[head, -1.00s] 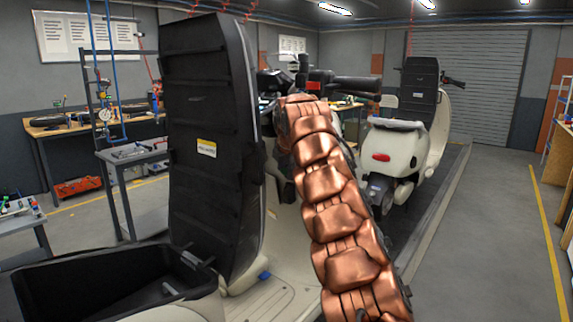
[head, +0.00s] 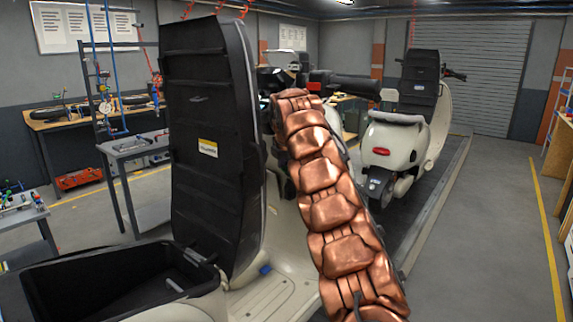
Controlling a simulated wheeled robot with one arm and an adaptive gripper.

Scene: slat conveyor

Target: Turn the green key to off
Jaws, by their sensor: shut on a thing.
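The near cream scooter (head: 283,225) stands with its black seat (head: 210,130) raised upright, a yellow-and-white label on the seat. Its handlebar area (head: 272,80) shows partly behind the seat edge, with a black grip (head: 352,88) to the right. My copper segmented arm reaches up and forward to the front of this scooter, just right of the seat. My gripper is hidden beyond the arm's far end. I cannot make out the green key; the seat and my arm cover that part of the scooter.
A second cream scooter (head: 415,150) stands farther along the conveyor (head: 440,195). The open black storage bin (head: 110,285) is at lower left. A grey work table (head: 135,150) and a wooden bench (head: 60,118) stand at left. The floor at right is clear.

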